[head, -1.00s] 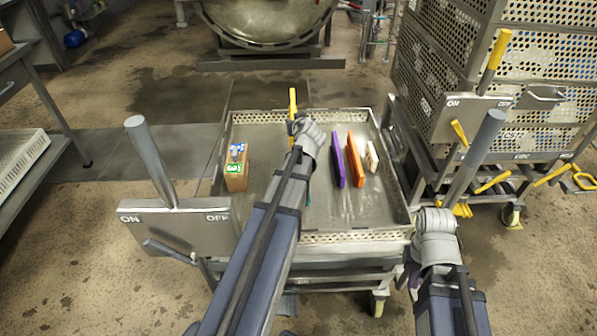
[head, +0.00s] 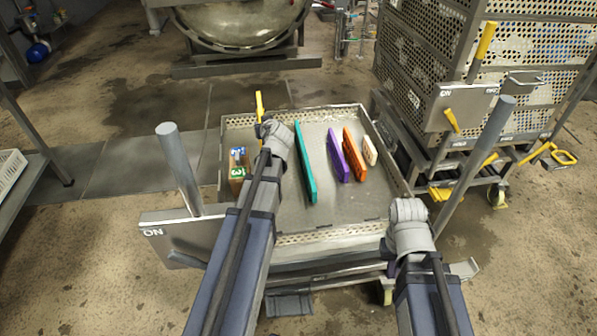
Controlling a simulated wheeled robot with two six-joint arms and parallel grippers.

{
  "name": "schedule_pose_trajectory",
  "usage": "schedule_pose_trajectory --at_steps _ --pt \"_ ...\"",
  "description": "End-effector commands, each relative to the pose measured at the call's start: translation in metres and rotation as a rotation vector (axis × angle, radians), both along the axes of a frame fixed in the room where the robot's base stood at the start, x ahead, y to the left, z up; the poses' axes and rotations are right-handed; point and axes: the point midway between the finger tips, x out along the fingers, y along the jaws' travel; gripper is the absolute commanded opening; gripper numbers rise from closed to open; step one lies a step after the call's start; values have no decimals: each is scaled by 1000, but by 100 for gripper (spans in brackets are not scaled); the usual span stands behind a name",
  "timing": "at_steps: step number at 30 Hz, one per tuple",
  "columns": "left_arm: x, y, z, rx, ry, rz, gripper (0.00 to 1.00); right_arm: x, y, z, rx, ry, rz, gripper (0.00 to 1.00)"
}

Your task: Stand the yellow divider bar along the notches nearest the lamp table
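The yellow divider bar (head: 259,106) stands up at the far left part of the shallow metal tray (head: 300,237), just beyond my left gripper (head: 265,130). The gripper's dark fingers are mostly hidden by its wrist, but they meet the bar, which has moved with them. Most of the bar's lower part is hidden. Teal (head: 306,165), purple (head: 338,156) and orange (head: 355,154) bars stand side by side to the right, with a short cream piece (head: 370,150). My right gripper (head: 408,208) is near the tray's front right corner; its fingers are hidden. I cannot make out individual notches.
A small carton with a green label (head: 238,170) stands at the tray's left side. Grey upright handles (head: 180,168) flank the tray. A perforated crate stack (head: 480,60) stands at the right, and a table (head: 25,190) at the left edge. The tray's middle front is bare.

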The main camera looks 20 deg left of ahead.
Motion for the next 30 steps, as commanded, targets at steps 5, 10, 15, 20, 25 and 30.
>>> schedule_pose_trajectory --at_steps 5,10,15,20,25,30 --pt "0 0 -15 1 0 -1 0 0 0 -15 0 0 0 0" --pt "0 0 -25 1 0 -1 0 0 0 -26 0 0 0 0" --pt "0 0 -44 1 0 0 0 0 0 -45 0 0 0 0" --pt "0 0 -61 1 0 -1 0 0 0 -61 -1 0 0 0" --pt "0 0 -70 1 0 -1 0 0 -1 -70 -3 -1 1 0" --pt "0 0 -70 1 0 -1 0 0 -1 -70 -4 -1 1 0"
